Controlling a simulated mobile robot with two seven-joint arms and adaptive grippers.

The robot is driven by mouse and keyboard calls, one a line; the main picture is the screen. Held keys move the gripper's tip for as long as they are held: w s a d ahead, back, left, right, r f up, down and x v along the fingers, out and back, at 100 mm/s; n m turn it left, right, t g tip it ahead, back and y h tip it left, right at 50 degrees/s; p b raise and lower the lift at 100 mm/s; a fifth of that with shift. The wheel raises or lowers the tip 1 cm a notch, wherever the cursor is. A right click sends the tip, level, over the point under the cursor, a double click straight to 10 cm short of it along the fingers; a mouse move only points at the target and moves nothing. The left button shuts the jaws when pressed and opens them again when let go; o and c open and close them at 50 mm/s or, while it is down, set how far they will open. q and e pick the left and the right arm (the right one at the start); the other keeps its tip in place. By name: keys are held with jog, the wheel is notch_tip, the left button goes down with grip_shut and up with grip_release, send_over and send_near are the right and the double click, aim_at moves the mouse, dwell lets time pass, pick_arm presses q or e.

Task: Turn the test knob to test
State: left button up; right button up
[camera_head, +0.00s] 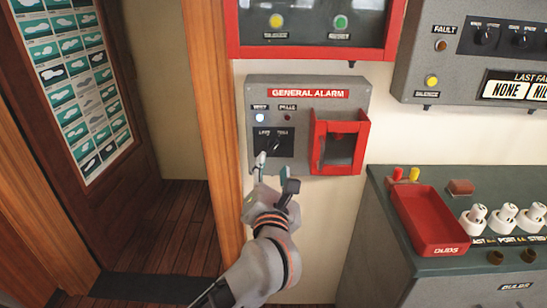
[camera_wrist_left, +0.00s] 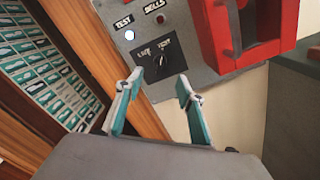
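The grey General Alarm box (camera_head: 257,93) is on the wall in the head view. Its small dark knob (camera_wrist_left: 160,62) sits on a black plate (camera_head: 259,141) at the box's lower left, with a label on each side above it. The knob's pointed setting is too small to tell for sure. Above the plate a white lamp (camera_head: 260,117) marked test is lit, and the bells lamp (camera_head: 287,117) is dark. My left gripper (camera_head: 275,170) is open and empty just below and in front of the knob. In the left wrist view, its fingers (camera_wrist_left: 160,82) are on either side below the knob. My right gripper is in neither view.
A red guard box (camera_head: 339,169) sits on the panel just right of the knob. A red-framed panel (camera_head: 306,53) is above. A console with a red tray (camera_head: 426,216) and white knobs stands at right. A wooden post (camera_head: 210,120) is close at left.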

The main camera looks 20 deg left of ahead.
pick_arm(q)
jog(key=shift+v, duration=1.45)
